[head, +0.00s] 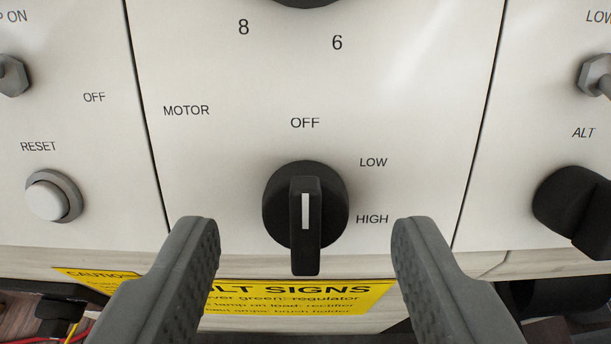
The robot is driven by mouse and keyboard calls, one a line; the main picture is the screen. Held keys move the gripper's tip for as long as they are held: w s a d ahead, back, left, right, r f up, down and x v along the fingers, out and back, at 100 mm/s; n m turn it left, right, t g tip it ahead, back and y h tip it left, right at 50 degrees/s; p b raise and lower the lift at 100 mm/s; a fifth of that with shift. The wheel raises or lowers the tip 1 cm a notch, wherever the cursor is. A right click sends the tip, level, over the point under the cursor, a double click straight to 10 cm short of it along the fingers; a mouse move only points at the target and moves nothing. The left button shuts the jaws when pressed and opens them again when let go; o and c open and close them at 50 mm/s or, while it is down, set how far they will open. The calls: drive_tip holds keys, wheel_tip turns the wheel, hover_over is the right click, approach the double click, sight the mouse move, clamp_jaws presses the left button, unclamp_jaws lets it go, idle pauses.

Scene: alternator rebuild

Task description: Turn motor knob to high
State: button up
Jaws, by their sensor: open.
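The black motor knob (305,222) is on the pale panel, in the middle of the head view. Its raised grip bar stands vertical, and the white line on it lies upright, in line with the OFF label above. The LOW (373,162) and HIGH (372,219) labels are to its right. The MOTOR label (186,111) is at its upper left. My gripper (305,238) is open, with one grey finger to the left of the knob and one to the right. Both fingers are apart from the knob and nothing is between them but the knob's view.
A white RESET button (47,200) is at left and a black ALT knob (578,207) at right. Hex-based switches sit at both upper edges. A numbered dial (308,3) is cut off at top. A yellow sign (300,300) lies below the panel. Wires show at lower left.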

drive_tip(key=shift+x, duration=0.8)
drive_tip(key=c, duration=1)
drive_tip(key=shift+o, duration=0.2)
